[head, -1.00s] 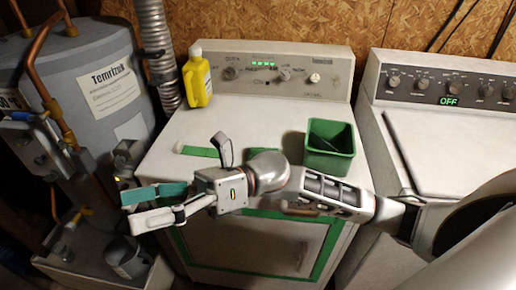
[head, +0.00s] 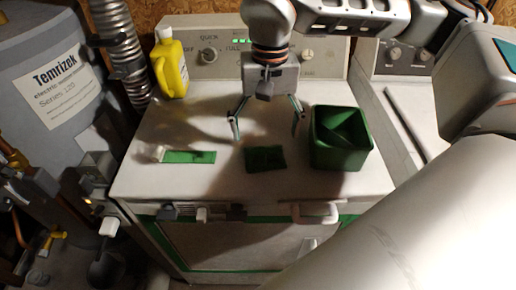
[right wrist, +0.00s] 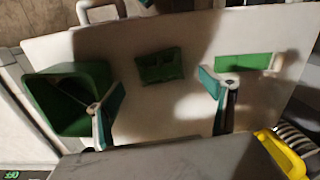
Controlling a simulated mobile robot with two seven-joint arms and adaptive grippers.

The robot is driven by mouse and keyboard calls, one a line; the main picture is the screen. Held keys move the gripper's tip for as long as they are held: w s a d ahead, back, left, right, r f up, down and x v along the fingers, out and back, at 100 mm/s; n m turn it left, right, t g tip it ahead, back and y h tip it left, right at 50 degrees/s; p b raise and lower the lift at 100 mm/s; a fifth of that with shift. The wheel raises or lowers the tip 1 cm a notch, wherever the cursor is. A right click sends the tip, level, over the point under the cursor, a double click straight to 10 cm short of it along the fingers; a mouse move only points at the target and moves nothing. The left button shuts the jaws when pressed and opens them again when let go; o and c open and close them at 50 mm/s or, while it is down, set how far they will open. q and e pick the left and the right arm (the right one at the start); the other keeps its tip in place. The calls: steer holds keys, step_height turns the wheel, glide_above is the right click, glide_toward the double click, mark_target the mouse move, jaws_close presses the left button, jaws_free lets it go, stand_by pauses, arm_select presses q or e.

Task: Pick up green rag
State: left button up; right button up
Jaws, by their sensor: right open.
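A small folded dark green rag (head: 265,159) lies flat on the white top of the washing machine (head: 220,183). It also shows in the right wrist view (right wrist: 160,66), between and beyond the fingers. My right gripper (head: 266,128) points down behind the rag in the head view. Its fingers are spread with nothing between them, and it does not touch the rag. My left gripper is not in view.
A green bin (head: 341,140) stands close to the right of the rag. A flat green strip with a white end (head: 188,157) lies to the left. A yellow bottle (head: 170,65) stands at the back left. Machine top in front of the rag is clear.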

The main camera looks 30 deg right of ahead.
mark_target(265, 148)
steer(key=shift+w+d, duration=0.2)
steer(key=shift+d, duration=0.25)
steer(key=shift+f, duration=0.3)
step_height(265, 148, down, 2)
steer(key=shift+f, duration=0.25)
steer(key=shift+w+a+f, duration=0.1)
steer(key=shift+w+f, duration=0.05)
steer(key=shift+f, duration=0.95)
steer(key=shift+w+a+f, duration=0.1)
steer(key=shift+w+f, duration=0.05)
steer(key=shift+f, duration=0.9)
steer(key=c, duration=1.2)
